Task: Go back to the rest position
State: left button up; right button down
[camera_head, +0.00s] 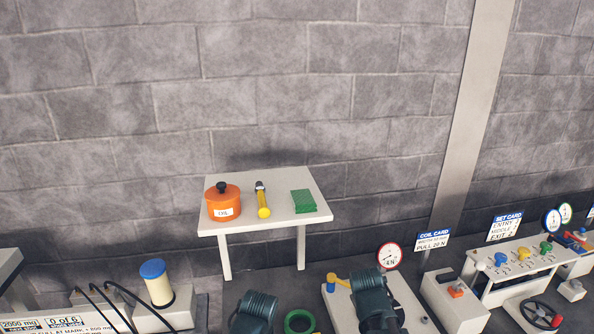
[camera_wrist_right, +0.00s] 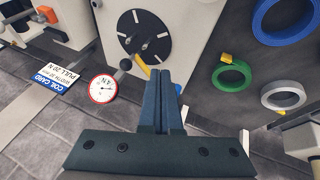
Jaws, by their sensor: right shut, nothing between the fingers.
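My right gripper (camera_wrist_right: 165,105) is shut, its two dark fingers together with nothing between them. In the right wrist view it hangs in front of a white machine panel with a black dial (camera_wrist_right: 145,35), apart from it as far as I can see. In the head view, dark ribbed parts of my arms show at the bottom edge, centre and right of centre. No fingertips of my left gripper can be made out there.
A white table (camera_head: 275,222) holds an orange pot (camera_head: 222,207), a yellow-handled tool (camera_head: 263,205) and a green block (camera_head: 303,201). A round gauge (camera_head: 389,256) stands near my right arm. Coils, including a green ring (camera_wrist_right: 233,75), lie close by. Panels with knobs (camera_head: 523,253) are at right.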

jog(key=s+a+f+g+y+b, duration=0.1)
jog(key=s+a+f+g+b, duration=0.1)
jog(key=s+a+f, duration=0.2)
jog(key=s+a+f+n+g+b, duration=0.1)
jog(key=s+a+f+g+b, duration=0.1)
jog(key=s+a, duration=0.8)
jog(key=a+f+g, duration=0.1)
jog(key=a, duration=0.3)
jog(key=shift+a+f+y, duration=0.4)
